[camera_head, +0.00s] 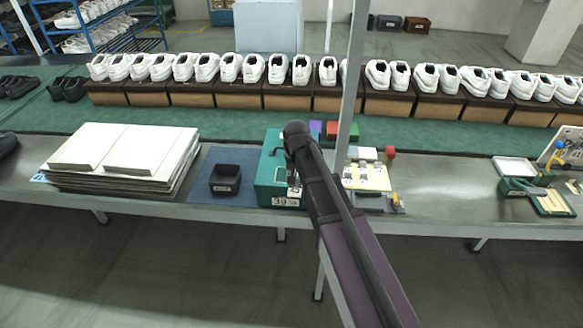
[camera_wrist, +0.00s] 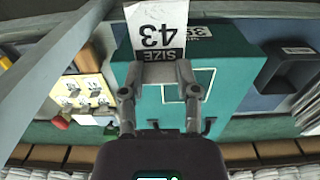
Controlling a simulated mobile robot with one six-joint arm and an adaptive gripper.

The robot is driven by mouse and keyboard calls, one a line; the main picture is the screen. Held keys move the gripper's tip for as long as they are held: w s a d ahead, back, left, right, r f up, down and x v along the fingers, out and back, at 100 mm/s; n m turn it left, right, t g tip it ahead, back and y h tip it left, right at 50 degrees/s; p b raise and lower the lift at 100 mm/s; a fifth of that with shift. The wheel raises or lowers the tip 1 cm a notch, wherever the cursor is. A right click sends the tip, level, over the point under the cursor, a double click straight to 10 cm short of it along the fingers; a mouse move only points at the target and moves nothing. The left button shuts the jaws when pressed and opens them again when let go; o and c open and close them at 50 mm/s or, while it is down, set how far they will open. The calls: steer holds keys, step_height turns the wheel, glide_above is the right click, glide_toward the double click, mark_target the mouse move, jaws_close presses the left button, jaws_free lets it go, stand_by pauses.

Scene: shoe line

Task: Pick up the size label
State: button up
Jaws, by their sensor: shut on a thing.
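A white size label (camera_wrist: 158,28) reading "SIZE 43" shows upside down at the top of the wrist view. My gripper (camera_wrist: 158,72) is shut on the label's edge, and the label stands out past the fingertips. In the head view my gripper (camera_head: 294,182) is at the front of a teal box (camera_head: 270,172), largely hidden by my arm. The teal box lies behind the gripper in the wrist view (camera_wrist: 215,85). Another label (camera_head: 286,202), marked 39, is on the box's front; the held label partly covers it in the wrist view (camera_wrist: 199,32).
A black bin (camera_head: 225,179) stands on a blue mat (camera_head: 240,158) left of the teal box. Stacked white boards (camera_head: 120,150) lie further left. A card sheet (camera_head: 366,177) and small items lie right of the box. A metal post (camera_head: 350,90) rises near my arm.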

mark_target(299, 193)
steer(key=shift+s+d+r, duration=0.1)
steer(key=shift+s+d, duration=0.1)
steer(key=shift+s, duration=0.45)
steer(key=shift+s+d+r, duration=0.1)
steer(key=shift+s+d, duration=0.1)
steer(key=shift+s, duration=0.5)
steer(key=shift+s+d, duration=0.2)
steer(key=shift+s, duration=0.45)
